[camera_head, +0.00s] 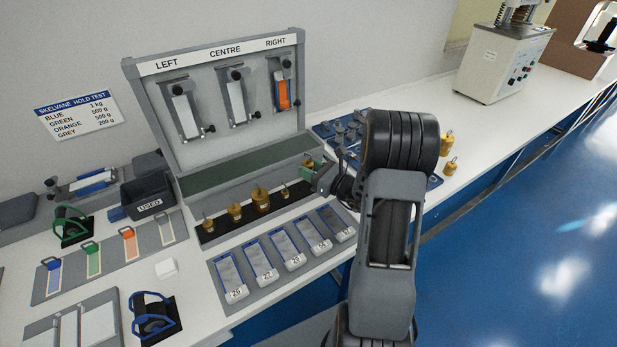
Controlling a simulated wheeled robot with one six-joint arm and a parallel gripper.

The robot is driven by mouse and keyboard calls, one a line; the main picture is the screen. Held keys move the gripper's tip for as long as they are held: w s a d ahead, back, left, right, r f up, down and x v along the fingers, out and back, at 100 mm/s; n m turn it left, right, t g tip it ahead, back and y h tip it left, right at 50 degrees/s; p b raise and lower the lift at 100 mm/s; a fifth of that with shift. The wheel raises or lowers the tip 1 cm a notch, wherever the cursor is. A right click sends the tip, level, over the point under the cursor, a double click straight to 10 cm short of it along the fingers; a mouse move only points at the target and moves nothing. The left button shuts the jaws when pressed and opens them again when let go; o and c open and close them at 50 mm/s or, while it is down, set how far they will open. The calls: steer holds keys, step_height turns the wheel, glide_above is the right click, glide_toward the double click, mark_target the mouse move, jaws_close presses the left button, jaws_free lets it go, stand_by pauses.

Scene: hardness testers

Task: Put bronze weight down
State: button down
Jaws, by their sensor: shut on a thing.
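My gripper (317,173) is in the middle of the view, at the right end of a black strip (222,228), with my arm in front of its right side. It is shut on a small bronze weight (309,161), whose knob shows above the fingers. The lower part of this weight is hidden, so I cannot tell whether it touches the strip. Several other bronze weights stand upright along the strip, including a large one (261,199), a medium one (235,212) and small ones at the left (208,225) and right (285,191).
A grey stand (220,135) marked LEFT, CENTRE and RIGHT rises behind the strip. Numbered blue-and-grey slides (228,272) lie in front. More bronze weights (447,142) stand at right beyond my arm. A USED bin (148,194) is at left.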

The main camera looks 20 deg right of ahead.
mark_target(309, 188)
steer(key=shift+w+f, duration=0.55)
steer(key=shift+f, duration=0.1)
steer(key=shift+d+f, duration=0.1)
steer(key=shift+f, duration=1.4)
steer(key=shift+f, duration=0.15)
steer(key=shift+f+b, duration=0.4)
steer(key=shift+b, duration=0.1)
steer(key=shift+f, duration=0.1)
steer(key=c, duration=0.7)
jaws_free()
steer(key=shift+c, duration=0.2)
